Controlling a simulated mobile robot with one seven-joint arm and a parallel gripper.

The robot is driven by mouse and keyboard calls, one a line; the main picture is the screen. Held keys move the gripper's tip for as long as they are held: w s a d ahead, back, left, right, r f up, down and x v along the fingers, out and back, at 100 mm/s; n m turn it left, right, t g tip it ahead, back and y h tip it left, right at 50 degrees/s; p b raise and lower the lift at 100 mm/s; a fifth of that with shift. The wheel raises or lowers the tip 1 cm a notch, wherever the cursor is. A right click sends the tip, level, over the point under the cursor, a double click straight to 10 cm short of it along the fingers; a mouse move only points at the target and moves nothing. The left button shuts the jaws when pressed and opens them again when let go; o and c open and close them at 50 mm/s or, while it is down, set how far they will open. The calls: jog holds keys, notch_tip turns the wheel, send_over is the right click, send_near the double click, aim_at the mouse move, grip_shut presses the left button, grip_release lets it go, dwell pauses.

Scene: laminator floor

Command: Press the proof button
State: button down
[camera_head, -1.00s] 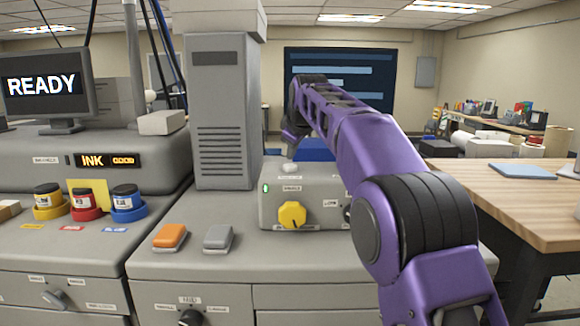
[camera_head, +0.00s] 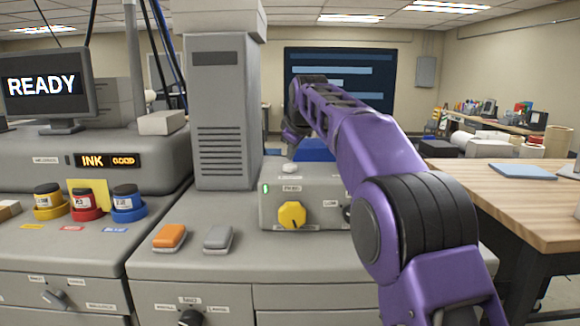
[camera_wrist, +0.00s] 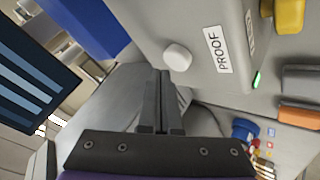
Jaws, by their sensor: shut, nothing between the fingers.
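The proof button is a white round cap (camera_wrist: 178,57) beside a label reading PROOF (camera_wrist: 215,50) in the wrist view. In the head view the white button (camera_head: 290,168) sits on top of a grey control box (camera_head: 320,185). My gripper (camera_wrist: 160,74) is shut and empty, its dark fingertips just beside the button in the wrist view. They look apart from it, but the height between them is hard to judge. In the head view my purple wrist hangs above and behind the button, and the fingertips cannot be made out.
The box carries a yellow knob (camera_head: 292,215) and a green light (camera_head: 266,188). An orange switch (camera_head: 169,238) and a grey switch (camera_head: 218,239) lie on the counter in front. A tall grey column (camera_head: 220,110) stands left of the box. A blue block (camera_head: 318,151) is behind it.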

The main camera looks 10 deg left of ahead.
aim_at(292, 167)
jog(key=shift+f, duration=0.1)
dwell(0.4)
jog(key=shift+f, duration=0.3)
jog(key=shift+f+b, duration=0.5)
jog(key=shift+f, duration=0.15)
dwell(0.8)
jog(key=shift+r, duration=0.15)
jog(key=shift+r+p, duration=0.9)
jog(key=shift+p, duration=0.25)
jog(key=shift+r+p, duration=0.3)
jog(key=shift+r, duration=2.15)
